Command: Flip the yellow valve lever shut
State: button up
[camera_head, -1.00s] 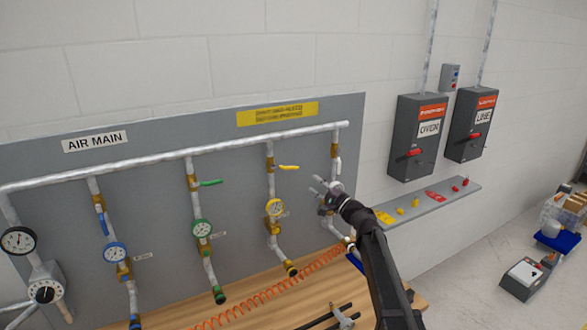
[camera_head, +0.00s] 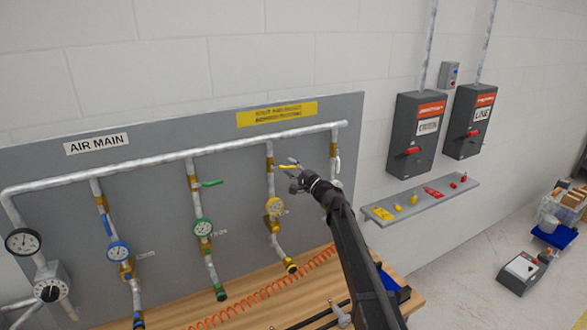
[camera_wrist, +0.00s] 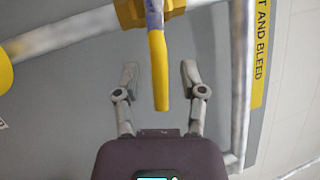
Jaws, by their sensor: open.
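The yellow valve lever (camera_head: 287,167) sticks out sideways to the right from its brass valve on the drop pipe with the yellow gauge (camera_head: 275,207). In the wrist view the yellow lever (camera_wrist: 159,70) points toward my palm and lies between the two fingers of my gripper (camera_wrist: 159,80), with a gap on each side. The brass valve body (camera_wrist: 130,12) shows at the top of that view. In the head view my gripper (camera_head: 296,170) is open at the lever's outer end. The fingers partly overlap the lever there, and contact cannot be told.
Green (camera_head: 212,183) and blue levers (camera_head: 105,222) sit on drop pipes to the left. A pipe with a white-handled valve (camera_head: 337,164) stands close on the right, behind my arm. A grey shelf (camera_head: 440,198) holds red and yellow items. A wooden bench (camera_head: 240,300) lies below.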

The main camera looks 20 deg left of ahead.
grip_shut()
jog(key=shift+r+n+g+h+p, duration=0.3)
jog(key=shift+r+n+p, duration=0.25)
jog(key=shift+n+p, duration=0.3)
jog(key=shift+w+r+n+p, duration=0.1)
jog(key=shift+r+n+p, duration=0.05)
jog(key=shift+n+p, duration=0.45)
jog(key=shift+g, duration=0.4)
